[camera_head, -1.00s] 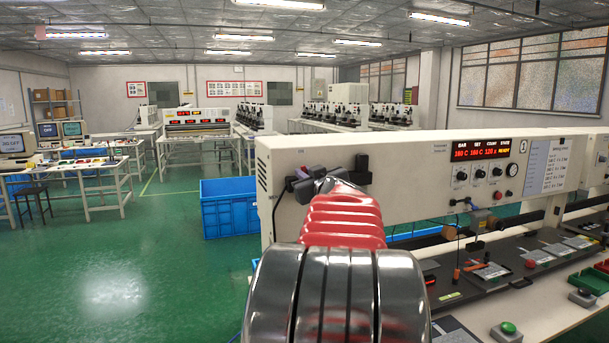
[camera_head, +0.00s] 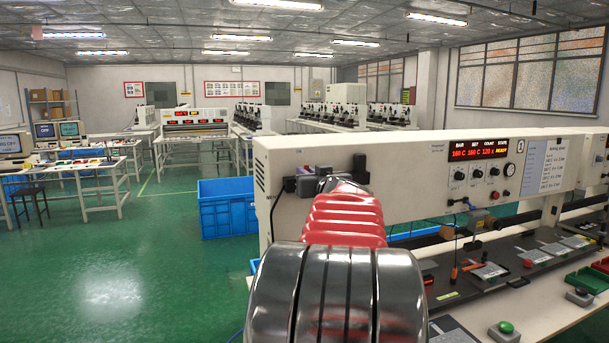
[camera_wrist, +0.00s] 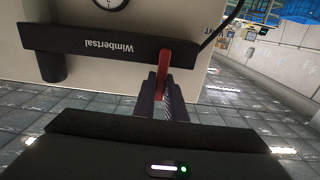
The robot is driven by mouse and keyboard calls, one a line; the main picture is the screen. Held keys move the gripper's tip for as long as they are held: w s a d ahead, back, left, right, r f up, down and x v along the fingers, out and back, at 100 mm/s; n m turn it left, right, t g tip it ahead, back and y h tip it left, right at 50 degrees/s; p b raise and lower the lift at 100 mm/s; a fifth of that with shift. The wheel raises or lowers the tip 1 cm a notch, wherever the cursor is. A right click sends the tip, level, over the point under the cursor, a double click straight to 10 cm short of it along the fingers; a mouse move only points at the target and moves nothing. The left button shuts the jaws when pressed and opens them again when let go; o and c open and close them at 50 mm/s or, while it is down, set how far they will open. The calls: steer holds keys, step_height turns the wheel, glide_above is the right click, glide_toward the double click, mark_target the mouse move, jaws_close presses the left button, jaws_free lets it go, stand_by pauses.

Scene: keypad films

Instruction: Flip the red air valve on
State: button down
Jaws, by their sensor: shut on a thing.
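The red air valve lever (camera_wrist: 164,58) shows in the wrist view as a narrow upright red piece at the right part of a dark bar with upside-down lettering (camera_wrist: 100,47). My gripper (camera_wrist: 165,84) is shut on the lever, with its two dark fingers close on either side of its lower end. In the head view the lever cannot be made out. My own red and chrome arm hides most of that spot at the left end of the cream machine (camera_head: 420,180).
A black box (camera_head: 361,168) sits on the machine front close to my wrist. A dark cable (camera_wrist: 222,22) runs beside the bar in the wrist view. A blue crate (camera_head: 222,208) stands on the floor left of the machine. Open green floor lies further left.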

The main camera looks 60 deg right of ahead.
steer(key=c, duration=1.8)
jaws_free()
steer(key=shift+s, duration=0.1)
steer(key=v, duration=1.3)
steer(key=shift+s+a, duration=0.2)
steer(key=shift+a, duration=0.1)
